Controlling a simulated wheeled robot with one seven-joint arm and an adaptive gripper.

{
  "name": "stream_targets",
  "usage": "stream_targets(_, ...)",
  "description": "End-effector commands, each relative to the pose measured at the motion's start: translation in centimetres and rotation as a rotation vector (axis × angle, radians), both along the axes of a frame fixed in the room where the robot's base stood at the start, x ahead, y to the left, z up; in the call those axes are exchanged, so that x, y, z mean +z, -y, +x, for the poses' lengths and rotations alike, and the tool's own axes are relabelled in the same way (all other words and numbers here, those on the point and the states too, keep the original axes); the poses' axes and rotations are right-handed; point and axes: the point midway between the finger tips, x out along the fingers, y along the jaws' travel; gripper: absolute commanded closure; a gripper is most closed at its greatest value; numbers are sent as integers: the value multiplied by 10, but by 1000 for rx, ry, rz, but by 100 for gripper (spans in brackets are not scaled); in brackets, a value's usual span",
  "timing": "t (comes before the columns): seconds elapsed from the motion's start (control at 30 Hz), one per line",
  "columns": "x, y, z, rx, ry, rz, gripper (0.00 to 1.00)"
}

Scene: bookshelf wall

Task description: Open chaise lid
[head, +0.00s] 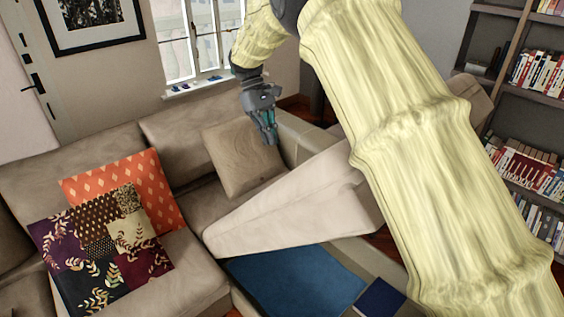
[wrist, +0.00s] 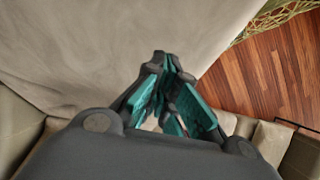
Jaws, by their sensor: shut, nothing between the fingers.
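The chaise lid (head: 300,204) is a beige cushioned panel, tilted up in the head view. Below it an open compartment shows a blue inner surface (head: 295,278). My gripper (head: 268,138) is shut and empty, above and behind the raised lid, near the beige pillow. In the wrist view the closed teal fingertips (wrist: 168,62) point at a large beige fabric surface (wrist: 100,50). I cannot tell whether they touch it. My arm hides the right end of the lid.
A dark blue book-like item (head: 380,298) lies at the compartment's right. A beige pillow (head: 238,160), an orange pillow (head: 125,190) and a patchwork pillow (head: 100,250) rest on the sofa. A bookshelf (head: 530,110) stands at right. Wood floor (wrist: 265,75) shows in the wrist view.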

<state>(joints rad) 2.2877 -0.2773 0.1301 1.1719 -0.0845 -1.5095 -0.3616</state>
Motion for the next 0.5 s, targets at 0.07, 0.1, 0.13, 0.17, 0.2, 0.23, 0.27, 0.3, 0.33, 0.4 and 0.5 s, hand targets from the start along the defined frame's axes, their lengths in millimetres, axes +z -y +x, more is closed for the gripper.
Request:
stream_targets(0.07, -10, 4, -6, 0, -3, -1, 100)
stream_targets(0.1, -16, 6, -8, 0, -3, -1, 100)
stream_targets(0.13, -20, 7, -10, 0, -3, -1, 100)
stream_targets(0.17, -24, 8, -11, 0, -2, -1, 100)
stream_targets(0.2, -30, 10, -14, 0, -3, -1, 100)
stream_targets(0.23, -34, 11, -15, 0, -3, -1, 100)
stream_targets(0.27, -39, 13, -17, 0, -2, -1, 100)
stream_targets(0.3, -44, 14, -19, 0, -3, -1, 100)
stream_targets(0.33, -47, 16, -22, 0, -2, -1, 100)
stream_targets(0.4, -53, 21, -28, -1, -2, -1, 100)
stream_targets(0.5, -61, 27, -34, -1, -1, 0, 100)
